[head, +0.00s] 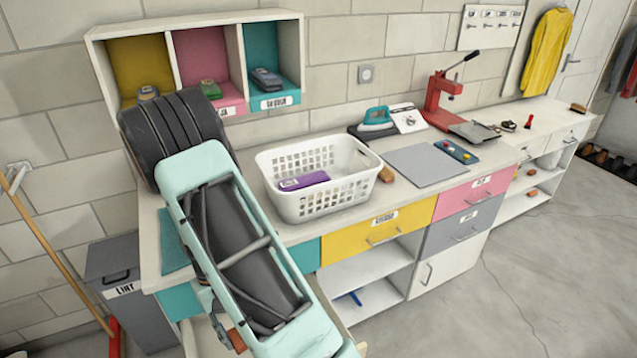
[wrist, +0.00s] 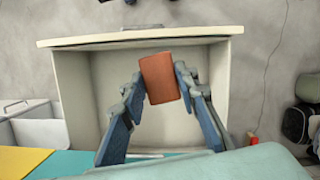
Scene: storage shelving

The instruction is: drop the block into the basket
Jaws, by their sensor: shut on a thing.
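The block (wrist: 160,79) is reddish-brown and sits between the two blue-grey fingers of my gripper (wrist: 161,84) in the wrist view. The gripper is shut on it, above the inside of an open pale drawer (wrist: 85,100). In the head view the block (head: 237,341) shows partly beside my arm at the lower left, and most of the gripper is hidden by the arm. The white basket (head: 335,198) stands upright on the worktop in the head view, up and to the right of the gripper. A purple item (head: 304,181) lies in it.
A grey mat (head: 424,165), an iron (head: 377,119) and a red press (head: 442,98) occupy the worktop right of the basket. A cubby shelf (head: 296,55) hangs on the wall behind. A grey bin (head: 112,262) stands at the left. Floor is free at the right.

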